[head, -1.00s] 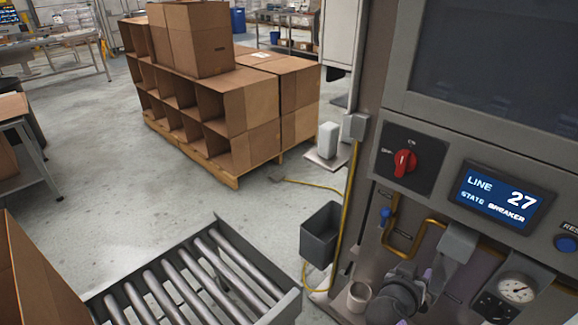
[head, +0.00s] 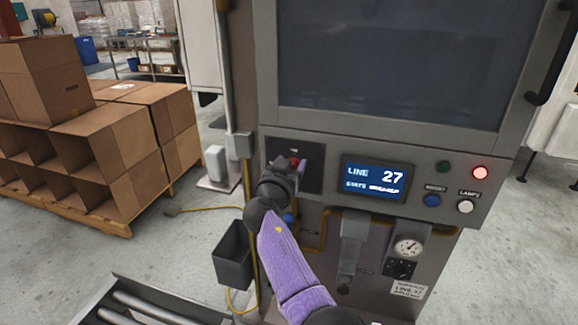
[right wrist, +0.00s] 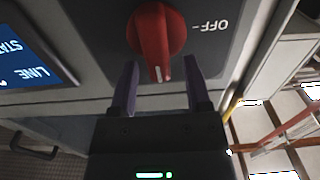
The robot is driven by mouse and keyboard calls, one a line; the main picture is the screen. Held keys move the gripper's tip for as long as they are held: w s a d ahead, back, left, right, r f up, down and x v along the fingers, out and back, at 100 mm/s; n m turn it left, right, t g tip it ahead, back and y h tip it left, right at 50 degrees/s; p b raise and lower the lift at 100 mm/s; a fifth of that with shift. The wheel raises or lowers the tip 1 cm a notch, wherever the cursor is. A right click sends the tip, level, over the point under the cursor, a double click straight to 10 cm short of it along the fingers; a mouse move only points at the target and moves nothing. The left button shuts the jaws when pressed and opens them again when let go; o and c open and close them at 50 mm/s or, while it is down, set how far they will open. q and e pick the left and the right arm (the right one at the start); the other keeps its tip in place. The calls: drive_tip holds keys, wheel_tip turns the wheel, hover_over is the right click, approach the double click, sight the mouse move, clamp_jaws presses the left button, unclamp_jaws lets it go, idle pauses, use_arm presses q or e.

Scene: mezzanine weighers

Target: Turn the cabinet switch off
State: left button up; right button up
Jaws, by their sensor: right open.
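The cabinet switch is a red rotary knob (right wrist: 156,30) on a dark plate (right wrist: 215,60). In the right wrist view, turned upside down, its white pointer mark faces the picture's bottom, and the OFF label (right wrist: 210,26) is off to its right. In the head view only a bit of the red knob (head: 295,161) shows behind my right gripper (head: 287,172). In the right wrist view my right gripper (right wrist: 160,68) is open, one finger on each side of the knob's pointer end, with gaps visible. My left gripper is not in view.
A lit LINE 27 display (head: 375,180) is right of the switch, with blue (head: 432,200) and white (head: 465,207) buttons and a glowing red lamp (head: 480,172) further right. A gauge (head: 408,246) is below. A dark bin (head: 234,254) and roller conveyor (head: 150,293) are lower left.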

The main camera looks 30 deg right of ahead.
drive_tip(key=shift+c, duration=1.1)
clamp_jaws()
